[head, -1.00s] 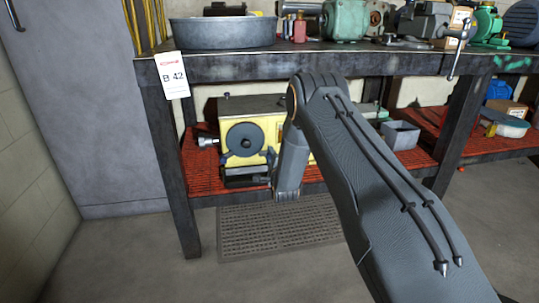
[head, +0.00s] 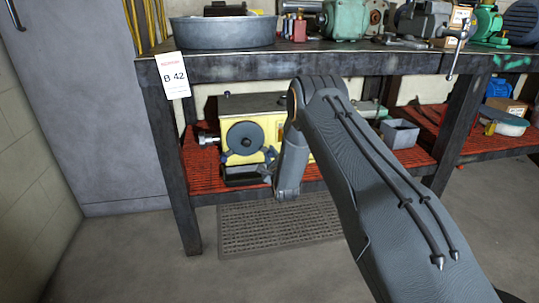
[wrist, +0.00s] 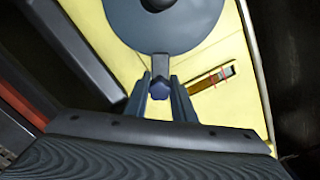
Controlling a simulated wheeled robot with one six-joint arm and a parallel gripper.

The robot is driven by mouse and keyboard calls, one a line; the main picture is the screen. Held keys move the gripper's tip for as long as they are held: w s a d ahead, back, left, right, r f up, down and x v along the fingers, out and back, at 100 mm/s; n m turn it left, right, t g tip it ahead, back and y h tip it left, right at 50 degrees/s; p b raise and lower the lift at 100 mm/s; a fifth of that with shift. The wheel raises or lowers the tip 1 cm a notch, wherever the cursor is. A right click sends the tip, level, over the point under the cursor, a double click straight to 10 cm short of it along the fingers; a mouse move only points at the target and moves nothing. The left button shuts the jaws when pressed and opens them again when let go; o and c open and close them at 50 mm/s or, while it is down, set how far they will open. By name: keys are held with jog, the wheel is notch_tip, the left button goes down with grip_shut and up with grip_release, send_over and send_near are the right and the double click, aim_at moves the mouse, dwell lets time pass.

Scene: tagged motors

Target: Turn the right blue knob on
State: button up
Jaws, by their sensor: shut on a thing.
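The yellow machine (head: 284,129) sits on the red lower shelf, with a round dark grey disc (head: 245,138) on its front. My gripper (wrist: 160,86) is at the lower right of that disc in the head view. In the wrist view its two fingers stand on either side of the small blue knob (wrist: 160,90) and are shut on it. The knob is just below the disc's edge there. A second dark blue knob (head: 225,158) shows at the disc's lower left in the head view. My arm hides the machine's right part.
A dark tray (head: 243,175) sits low at the machine's front. The workbench (head: 300,63) top is above, with a round metal pan (head: 222,31). A bench leg (head: 170,165) stands left of the machine. A grey bin (head: 399,134) is to the right on the shelf.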

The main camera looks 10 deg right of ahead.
jog(key=o, duration=0.8)
jog(key=shift+s+p, duration=1.1)
jog(key=shift+s, duration=2.8)
jog(key=shift+r, duration=0.1)
